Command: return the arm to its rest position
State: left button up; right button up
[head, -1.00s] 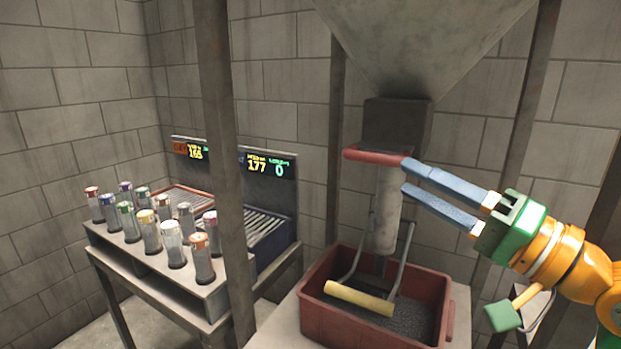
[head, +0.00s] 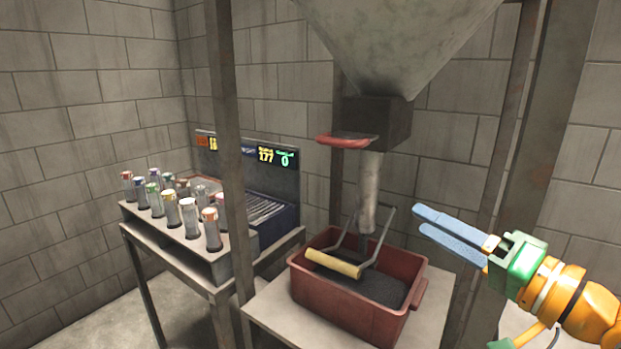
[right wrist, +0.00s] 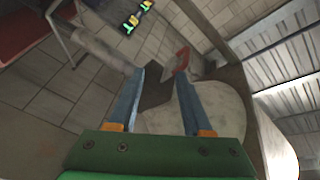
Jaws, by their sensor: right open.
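My right gripper (head: 416,219) is open and empty in the head view, with blue fingers and a green body. It is in the air to the right of the hopper's pale spout tube (head: 370,192) and apart from it. In the right wrist view its two blue fingers (right wrist: 160,72) are spread, with nothing held between them. The red lever (head: 344,141) on the dark box (head: 384,122) under the hopper stands clear of the fingers; it also shows in the right wrist view (right wrist: 183,58). My left gripper is not in view.
A red bin (head: 345,310) of dark grains, with a yellow-handled bail (head: 333,264), stands on a table below the spout. A rusty post (head: 232,170) is at left and another (head: 510,150) is near my arm. A bench (head: 205,262) holds several capped tubes.

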notch_tip(320, 180, down, 25)
jog(key=s+a+n+g+h, duration=0.1)
jog(key=s+n+g+h, duration=0.15)
jog(key=g+h, duration=0.25)
jog(key=s+f+n+g+h, duration=0.45)
jog(key=s+f+g, duration=0.25)
jog(key=s+f, duration=1.2)
jog(key=s+d+f+g, duration=0.1)
jog(key=s+f, duration=0.1)
jog(key=f, duration=0.6)
jog(key=s+f, duration=0.2)
jog(key=f, duration=0.5)
jog(key=s+d+f+g, duration=0.1)
jog(key=s+d+f, duration=0.1)
jog(key=s+f, duration=0.7)
jog(key=shift+s+f+g+h, duration=0.15)
jog(key=shift+s+g+h, duration=0.2)
jog(key=shift+s, duration=0.65)
